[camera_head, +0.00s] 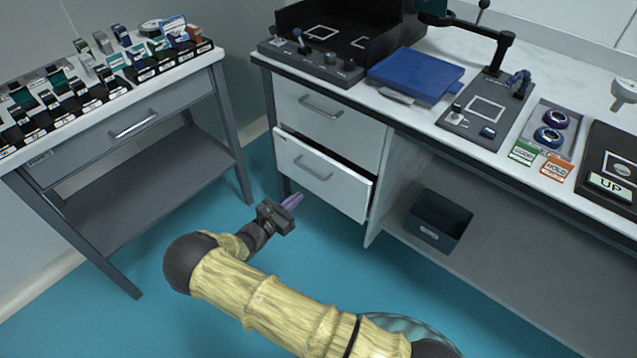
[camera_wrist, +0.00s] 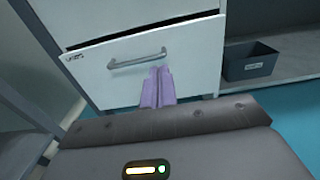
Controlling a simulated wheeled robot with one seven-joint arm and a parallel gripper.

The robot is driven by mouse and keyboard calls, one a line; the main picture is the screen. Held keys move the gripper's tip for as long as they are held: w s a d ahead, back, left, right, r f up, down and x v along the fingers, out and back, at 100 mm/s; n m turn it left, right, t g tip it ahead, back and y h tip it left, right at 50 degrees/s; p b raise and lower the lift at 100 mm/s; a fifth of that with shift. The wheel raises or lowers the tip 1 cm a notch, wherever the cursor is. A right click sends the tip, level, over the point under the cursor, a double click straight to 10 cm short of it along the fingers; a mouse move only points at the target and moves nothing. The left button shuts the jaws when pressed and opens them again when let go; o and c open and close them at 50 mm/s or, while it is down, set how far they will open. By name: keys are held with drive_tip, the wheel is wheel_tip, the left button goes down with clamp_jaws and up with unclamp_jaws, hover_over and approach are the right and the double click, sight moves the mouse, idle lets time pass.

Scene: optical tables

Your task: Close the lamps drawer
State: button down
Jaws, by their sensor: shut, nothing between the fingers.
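The lower white drawer (camera_head: 322,172) under the bench stands partly open, with a dark gap along its top edge and right side. It has a grey bar handle (camera_head: 313,168). In the wrist view the drawer front (camera_wrist: 105,88) faces me, with its handle (camera_wrist: 137,60) above my fingers; its small label at the upper left is too small to read. My gripper (camera_head: 292,201) is in front of the drawer, low and to the left, with purple fingers together and empty. In the wrist view the fingertips (camera_wrist: 157,72) appear just below the handle's right end; contact cannot be told.
A shut upper drawer (camera_head: 340,128) sits above. A dark bin (camera_head: 438,220) stands on the open shelf to the right. A side table (camera_head: 135,125) with its own drawer stands at left. Teal floor between them is clear.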

sight(326, 163)
drive_tip(key=shift+w+a+r+b, duration=0.4)
drive_tip(key=shift+w+a+b, duration=0.2)
drive_tip(key=shift+w, duration=0.2)
drive_tip(key=b+x, duration=0.4)
drive_tip(key=x, duration=0.9)
drive_tip(key=shift+w+d, duration=0.15)
drive_tip(key=shift+w, duration=0.05)
drive_tip(key=shift+w+d, duration=0.2)
